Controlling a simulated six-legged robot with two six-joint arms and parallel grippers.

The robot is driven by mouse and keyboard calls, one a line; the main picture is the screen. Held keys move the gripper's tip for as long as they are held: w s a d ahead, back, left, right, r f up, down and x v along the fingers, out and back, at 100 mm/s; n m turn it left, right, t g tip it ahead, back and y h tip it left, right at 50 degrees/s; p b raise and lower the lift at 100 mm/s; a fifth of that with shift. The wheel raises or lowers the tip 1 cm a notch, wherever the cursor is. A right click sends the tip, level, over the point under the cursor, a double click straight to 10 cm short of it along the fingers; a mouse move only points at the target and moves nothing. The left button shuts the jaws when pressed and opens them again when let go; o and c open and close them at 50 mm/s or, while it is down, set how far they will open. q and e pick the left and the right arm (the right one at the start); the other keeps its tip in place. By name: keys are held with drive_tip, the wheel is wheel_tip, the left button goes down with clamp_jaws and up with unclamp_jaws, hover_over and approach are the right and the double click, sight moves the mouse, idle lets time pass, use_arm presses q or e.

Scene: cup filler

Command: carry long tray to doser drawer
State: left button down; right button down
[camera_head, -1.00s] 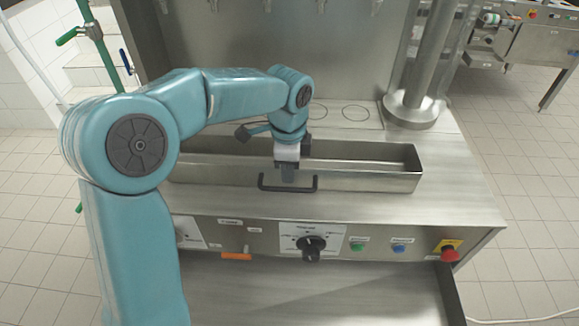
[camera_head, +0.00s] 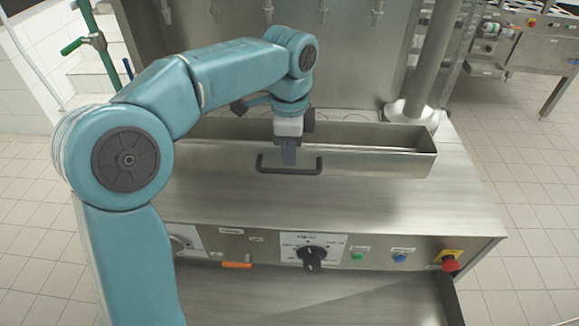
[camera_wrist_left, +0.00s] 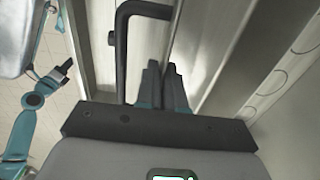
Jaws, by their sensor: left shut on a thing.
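The long tray (camera_head: 395,163) is an open steel trough with a black handle (camera_head: 289,168) on its near long side. It lies level across the picture, seemingly raised over the steel counter. My left gripper (camera_head: 288,158) is shut on the tray at mid-length, beside the handle. In the left wrist view its two fingers (camera_wrist_left: 163,85) are close together next to the handle (camera_wrist_left: 121,45); the exact grip spot is unclear. My arm hides the tray's left end. An open steel drawer (camera_head: 340,293) juts out below the control panel. My right gripper (camera_wrist_left: 48,78) shows small in the left wrist view, its jaws unclear.
Nozzles (camera_head: 322,10) hang from the back wall above ring marks on the counter, partly hidden behind the tray. A steel column (camera_head: 421,85) stands at the back right. The front panel has a black knob (camera_head: 311,257) and a red button (camera_head: 450,263). The counter's front (camera_head: 400,205) is bare.

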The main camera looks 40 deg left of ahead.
use_arm(q)
wheel_tip(320, 180, up, 11)
drive_tip(key=shift+f+p, duration=0.2)
drive_tip(key=shift+p, duration=0.9)
drive_tip(key=shift+r, duration=0.35)
